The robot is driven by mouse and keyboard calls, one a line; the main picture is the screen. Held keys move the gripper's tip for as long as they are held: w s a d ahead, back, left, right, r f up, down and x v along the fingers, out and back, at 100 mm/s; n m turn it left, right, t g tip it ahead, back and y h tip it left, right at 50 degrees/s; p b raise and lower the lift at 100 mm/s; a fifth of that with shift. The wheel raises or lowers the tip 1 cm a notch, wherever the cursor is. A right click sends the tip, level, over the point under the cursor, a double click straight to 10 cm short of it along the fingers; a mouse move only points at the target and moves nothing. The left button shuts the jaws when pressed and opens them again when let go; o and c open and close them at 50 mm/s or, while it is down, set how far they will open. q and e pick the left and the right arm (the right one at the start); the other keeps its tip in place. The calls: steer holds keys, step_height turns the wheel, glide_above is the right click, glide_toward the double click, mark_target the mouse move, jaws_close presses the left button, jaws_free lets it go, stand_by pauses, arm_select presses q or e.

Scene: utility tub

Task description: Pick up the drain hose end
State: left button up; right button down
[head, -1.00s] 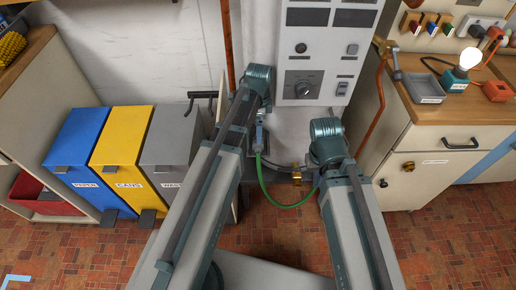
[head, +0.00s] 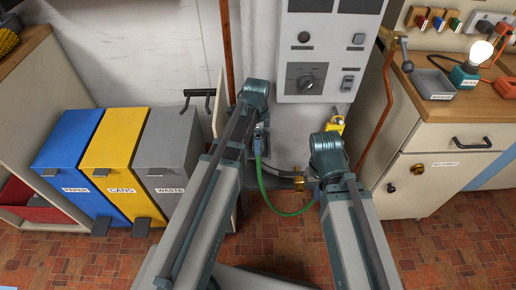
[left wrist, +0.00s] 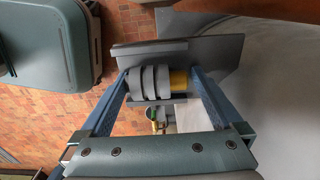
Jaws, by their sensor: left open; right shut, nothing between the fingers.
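A grey ribbed hose end (left wrist: 148,83) with a yellow band shows in the left wrist view, between the fingers of my left gripper (left wrist: 160,76). The gripper is open, with one finger at each side of it; I cannot tell whether either touches. In the head view my left arm hides this hose end. My right gripper (head: 316,189) is shut and empty, mostly hidden below its wrist, beside the right end of a thin green hose (head: 282,211). The green hose sags between the two arms, below the machine.
The white machine (head: 322,70) with a dial stands ahead. Blue, yellow (head: 115,150) and grey bins stand at left. A wooden-topped cabinet (head: 440,172) and copper pipe (head: 377,125) are at right. A brass fitting (head: 299,181) and yellow object (head: 335,122) sit near my right wrist.

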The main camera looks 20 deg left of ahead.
arm_select(q)
steer(key=shift+r, duration=0.1)
steer(key=c, duration=1.1)
